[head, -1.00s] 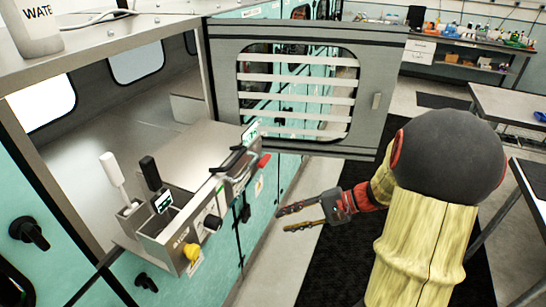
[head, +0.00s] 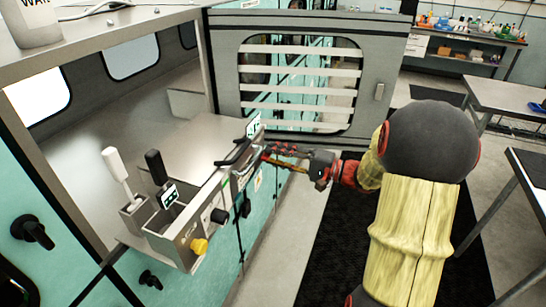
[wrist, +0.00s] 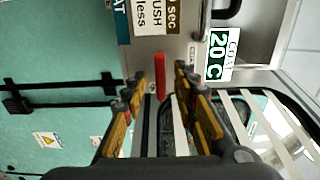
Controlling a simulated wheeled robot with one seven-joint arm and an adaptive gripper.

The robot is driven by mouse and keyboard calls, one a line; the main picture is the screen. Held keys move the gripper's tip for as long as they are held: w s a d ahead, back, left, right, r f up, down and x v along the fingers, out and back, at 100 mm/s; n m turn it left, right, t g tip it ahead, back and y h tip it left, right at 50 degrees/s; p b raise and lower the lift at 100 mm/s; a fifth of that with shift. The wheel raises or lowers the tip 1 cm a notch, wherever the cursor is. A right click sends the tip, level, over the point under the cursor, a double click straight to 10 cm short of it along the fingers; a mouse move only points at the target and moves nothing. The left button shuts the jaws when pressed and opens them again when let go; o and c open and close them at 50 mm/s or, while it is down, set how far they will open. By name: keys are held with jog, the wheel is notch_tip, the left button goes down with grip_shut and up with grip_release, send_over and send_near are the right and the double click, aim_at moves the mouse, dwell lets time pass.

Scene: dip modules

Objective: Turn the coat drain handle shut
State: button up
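The coat drain handle, a short red lever (wrist: 160,76), sticks out of the grey metal panel (wrist: 160,50) in the wrist view, close to a small label reading COAT. My gripper (wrist: 160,71) is open, with one finger on each side of the red lever in that view. I cannot tell whether either finger touches it. In the head view, my gripper (head: 268,153) is at the right end of the front control panel, and its fingers largely hide the red lever there.
A green-and-white COAT 20 C display (wrist: 223,54) is right of the lever. The slatted grey door (head: 375,85) stands open behind my gripper. A black mat (head: 340,240) covers the floor.

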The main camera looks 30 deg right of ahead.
jog(key=shift+w+a, duration=0.25)
jog(key=shift+w, duration=0.1)
grip_shut()
dwell(0.5)
